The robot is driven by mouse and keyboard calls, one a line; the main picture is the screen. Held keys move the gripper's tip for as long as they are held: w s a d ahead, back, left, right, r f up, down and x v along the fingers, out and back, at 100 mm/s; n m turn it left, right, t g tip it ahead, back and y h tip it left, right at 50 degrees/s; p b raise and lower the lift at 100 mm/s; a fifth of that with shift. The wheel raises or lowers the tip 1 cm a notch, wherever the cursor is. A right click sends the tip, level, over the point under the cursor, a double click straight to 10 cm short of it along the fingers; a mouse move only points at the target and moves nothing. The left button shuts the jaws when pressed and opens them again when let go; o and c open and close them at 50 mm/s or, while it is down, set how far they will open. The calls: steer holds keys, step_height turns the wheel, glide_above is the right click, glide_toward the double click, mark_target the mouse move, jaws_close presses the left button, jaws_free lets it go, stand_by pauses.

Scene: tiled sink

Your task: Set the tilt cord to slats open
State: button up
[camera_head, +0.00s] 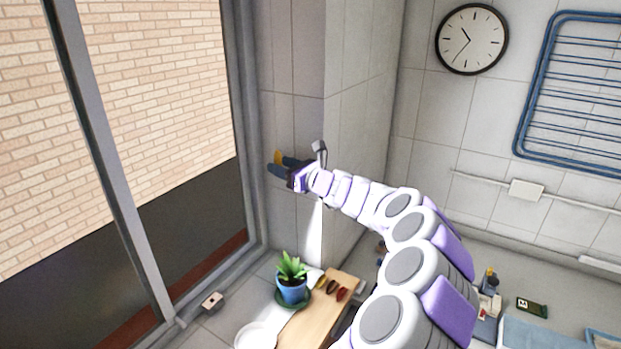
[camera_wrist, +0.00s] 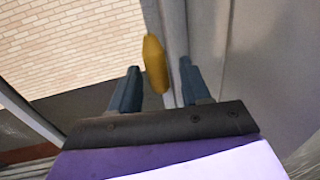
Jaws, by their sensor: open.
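A yellow, elongated piece (camera_wrist: 155,65), which looks like the pull end of the tilt cord, hangs nearly upright in the wrist view. It lies between the two blue-grey fingers of my gripper (camera_wrist: 159,68), with a visible gap on each side. Its top reaches above the fingertips. In the head view only a small yellow bit (camera_head: 277,156) shows beside my gripper (camera_head: 278,165), near the window's right frame. My gripper is open. No cord line can be made out, and no slats are in view.
The window frame (camera_head: 240,110) stands left of my gripper, and a tiled wall corner (camera_head: 325,100) is close on the right. Below are a potted plant (camera_head: 292,288), a wooden board (camera_head: 302,325) and a white bowl (camera_head: 256,336). A clock (camera_head: 472,39) and blue rack (camera_head: 580,95) hang at right.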

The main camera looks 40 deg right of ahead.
steer(key=s+d, duration=0.3)
steer(key=s, duration=1.2)
steer(key=shift+s, duration=0.15)
steer(key=shift+f, duration=0.1)
